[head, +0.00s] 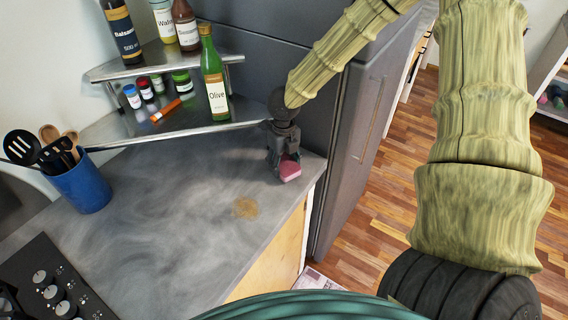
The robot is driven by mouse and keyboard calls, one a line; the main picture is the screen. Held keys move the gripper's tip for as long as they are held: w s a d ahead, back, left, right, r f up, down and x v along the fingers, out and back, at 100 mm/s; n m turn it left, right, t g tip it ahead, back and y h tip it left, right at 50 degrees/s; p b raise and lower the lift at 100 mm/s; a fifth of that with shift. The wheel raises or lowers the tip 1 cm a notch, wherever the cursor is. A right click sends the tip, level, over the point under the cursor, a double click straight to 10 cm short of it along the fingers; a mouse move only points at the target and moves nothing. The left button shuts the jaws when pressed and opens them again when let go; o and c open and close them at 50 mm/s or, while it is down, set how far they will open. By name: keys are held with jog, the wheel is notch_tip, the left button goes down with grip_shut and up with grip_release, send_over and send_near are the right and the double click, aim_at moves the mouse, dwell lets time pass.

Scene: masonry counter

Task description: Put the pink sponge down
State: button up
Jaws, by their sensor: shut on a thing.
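The pink sponge (290,170) is at the right part of the grey counter (160,232), close to its right edge. My gripper (281,165) is shut on the sponge and points down from above. The gripper hides part of the sponge. I cannot tell whether the sponge touches the counter or is just above it.
A brown crumb-like patch (246,207) lies on the counter. A two-tier shelf (180,132) with bottles and jars, including a green olive bottle (213,80), stands behind. A blue utensil pot (82,187) and a stove (50,285) are left. A grey fridge (355,130) stands right.

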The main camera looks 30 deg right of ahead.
aim_at(284, 161)
jog(key=shift+f, duration=0.7)
jog(key=shift+f, duration=0.1)
jog(key=o, duration=1)
jog(key=shift+r+b, duration=0.85)
jog(key=shift+r, duration=5.25)
